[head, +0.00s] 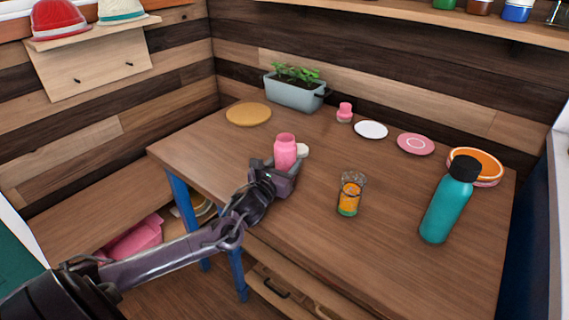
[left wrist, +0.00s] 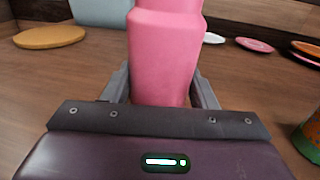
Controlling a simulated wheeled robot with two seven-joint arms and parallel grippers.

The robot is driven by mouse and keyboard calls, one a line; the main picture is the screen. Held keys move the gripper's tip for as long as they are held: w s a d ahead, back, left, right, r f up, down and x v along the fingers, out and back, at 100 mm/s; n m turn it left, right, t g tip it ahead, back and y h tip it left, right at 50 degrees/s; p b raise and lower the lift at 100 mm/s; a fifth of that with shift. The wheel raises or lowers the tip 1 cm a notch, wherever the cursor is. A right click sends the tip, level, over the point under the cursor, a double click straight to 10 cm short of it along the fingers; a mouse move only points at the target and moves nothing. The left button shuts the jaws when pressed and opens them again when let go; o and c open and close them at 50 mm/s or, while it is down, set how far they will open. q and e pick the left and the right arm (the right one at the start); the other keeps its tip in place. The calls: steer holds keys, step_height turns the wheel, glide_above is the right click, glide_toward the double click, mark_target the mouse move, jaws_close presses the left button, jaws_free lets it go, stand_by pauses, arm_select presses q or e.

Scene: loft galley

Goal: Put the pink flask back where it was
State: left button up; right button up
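The pink flask (head: 285,150) stands upright at the left front part of the wooden table. My left gripper (head: 277,174) is around its lower part, and its base is hidden behind the gripper. In the left wrist view the pink flask (left wrist: 165,50) fills the middle, with a finger of my left gripper (left wrist: 162,92) against each side. I cannot tell whether its base touches the table (head: 300,240). My right gripper is not in view.
A small white round item (head: 303,151) is just behind the flask. A glass (head: 350,194), a teal bottle (head: 447,205), an orange bowl (head: 475,166), a pink plate (head: 415,144), a white plate (head: 371,130), a small pink bottle (head: 345,114), a planter (head: 293,93) and a yellow disc (head: 248,114) stand around.

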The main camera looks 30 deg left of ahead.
arm_select(q)
steer(key=o, duration=0.5)
steer(key=shift+c, duration=0.2)
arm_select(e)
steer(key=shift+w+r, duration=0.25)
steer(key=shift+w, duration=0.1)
arm_select(q)
steer(key=shift+r, duration=0.1)
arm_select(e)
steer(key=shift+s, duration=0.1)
arm_select(q)
steer(key=shift+s, duration=0.2)
steer(key=s, duration=0.3)
steer(key=s+d+p, duration=0.1)
steer(key=s, duration=0.6)
steer(key=shift+s+d, duration=0.15)
steer(key=shift+s, duration=0.6)
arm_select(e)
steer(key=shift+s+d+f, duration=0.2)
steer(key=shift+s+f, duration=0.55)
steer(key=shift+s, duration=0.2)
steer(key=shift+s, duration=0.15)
